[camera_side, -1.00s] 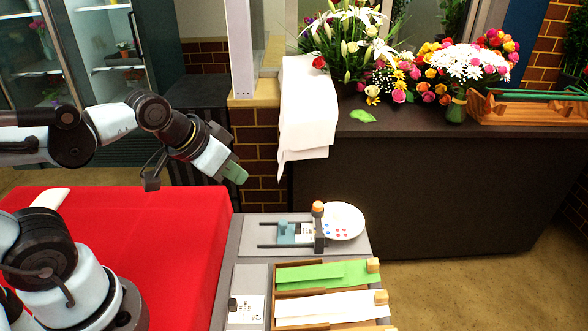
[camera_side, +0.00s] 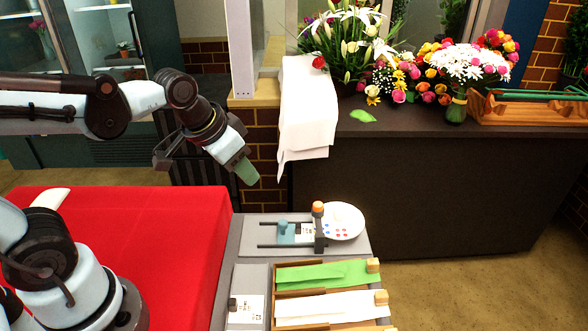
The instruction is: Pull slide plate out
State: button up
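The slide device sits on a grey board on the grey table. It has two dark rails, a blue-grey slide plate (camera_side: 286,232) with a knob at the left, and a dark upright block with an orange top (camera_side: 318,210) at the right. My gripper (camera_side: 247,173) is in the air above and to the left of the device, pointing down and right, apart from it. Its green fingertips look close together, but I cannot tell whether they are open or shut. I see nothing held in it.
A white round dish (camera_side: 346,222) with red and blue dots stands right of the device. Wooden trays with green sheets (camera_side: 325,274) and white sheets (camera_side: 325,307) lie in front. A red-covered table (camera_side: 150,240) is at left. Flowers stand on the dark counter (camera_side: 430,190) behind.

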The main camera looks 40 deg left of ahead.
jog(key=w+f+m+g, duration=0.2)
jog(key=w+f+g, duration=0.1)
jog(key=w, duration=0.2)
jog(key=m+g, duration=0.2)
jog(key=g, duration=0.1)
send_near(284, 221)
notch_tip(284, 221, down, 11)
jog(key=shift+s+r, duration=0.1)
jog(key=shift+s, duration=0.05)
dwell(0.3)
grip_shut()
